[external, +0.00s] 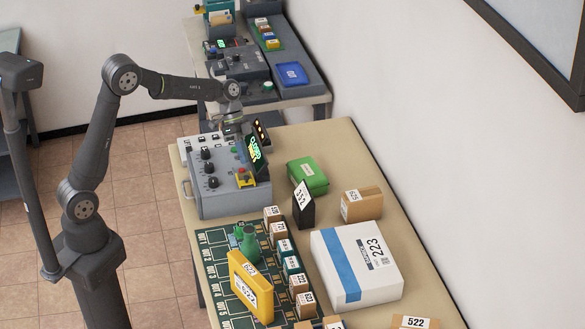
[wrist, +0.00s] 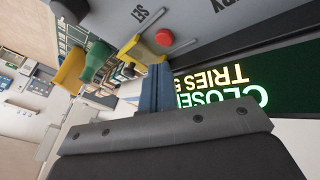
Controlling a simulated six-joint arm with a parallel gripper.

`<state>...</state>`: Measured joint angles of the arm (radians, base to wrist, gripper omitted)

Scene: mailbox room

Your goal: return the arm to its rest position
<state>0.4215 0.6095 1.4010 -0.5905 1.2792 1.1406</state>
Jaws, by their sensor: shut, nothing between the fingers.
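My arm reaches from its base at the left over to the grey control box. My gripper (external: 232,126) is shut and empty, pointing down just behind the box's tilted display. Its fingertips are small and partly hidden in the external view. In the wrist view the shut fingers (wrist: 155,88) show as a narrow blue-grey piece beside the display. The control box (external: 222,198) has black knobs and a red button on a yellow base (external: 245,177). The display (external: 256,152) has green and yellow lettering; in the wrist view its sign (wrist: 240,85) reads "CLOSE…" and "TRIES".
A green parcel (external: 307,176), a black numbered stand (external: 303,205), a brown box (external: 361,204) and a large white box (external: 340,285) stand right of the control box. A yellow parcel (external: 250,287) and green bottle (external: 250,246) stand in front. A second table (external: 318,100) is behind.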

